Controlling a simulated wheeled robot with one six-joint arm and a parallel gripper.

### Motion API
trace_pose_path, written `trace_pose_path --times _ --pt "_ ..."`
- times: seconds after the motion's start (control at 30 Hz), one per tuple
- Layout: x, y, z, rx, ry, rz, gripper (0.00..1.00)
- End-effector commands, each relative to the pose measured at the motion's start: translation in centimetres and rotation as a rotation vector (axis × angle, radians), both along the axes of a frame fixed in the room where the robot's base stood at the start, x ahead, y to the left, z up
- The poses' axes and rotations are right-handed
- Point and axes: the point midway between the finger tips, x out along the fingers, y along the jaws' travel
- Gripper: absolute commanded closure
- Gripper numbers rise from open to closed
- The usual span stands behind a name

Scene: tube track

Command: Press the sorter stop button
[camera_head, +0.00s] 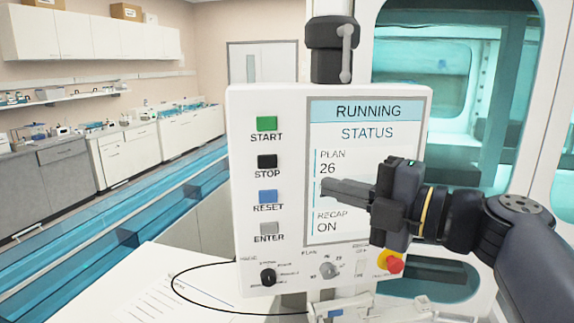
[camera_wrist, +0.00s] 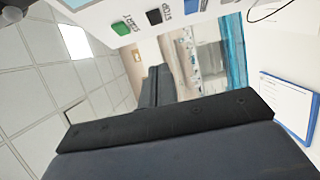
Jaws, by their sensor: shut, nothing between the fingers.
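The control panel (camera_head: 240,230) is a white upright box with a column of buttons and a screen reading RUNNING. The black STOP button (camera_head: 267,161) sits below the green START button (camera_head: 267,123) and above the blue RESET button (camera_head: 268,197). My gripper (camera_head: 324,190) is shut and empty in front of the screen, right of the buttons and a little lower than STOP. In the wrist view, the STOP button (camera_wrist: 154,17) shows at the top, beside the green START button (camera_wrist: 121,28). My gripper fingers (camera_wrist: 153,86) point toward the panel's side of the picture, apart from the buttons.
A grey ENTER button (camera_head: 272,229) sits below RESET. A white cabinet with teal windows (camera_head: 450,60) stands behind at right. A blue track (camera_head: 130,235) runs at left. Papers (camera_wrist: 290,105) lie nearby.

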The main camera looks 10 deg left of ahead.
Motion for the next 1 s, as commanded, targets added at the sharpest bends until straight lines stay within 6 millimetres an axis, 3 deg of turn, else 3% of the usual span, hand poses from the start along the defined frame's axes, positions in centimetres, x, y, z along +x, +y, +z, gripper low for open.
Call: trace_pose_path --times 0.33,0.87,1.0 --pt "0.6 1.4 0.1 0.001 0.003 0.004 1.0" --pt "4.2 9.4 0.1 -0.001 0.004 0.006 1.0" --pt "6.1 9.9 0.1 -0.001 0.003 0.0 1.0"
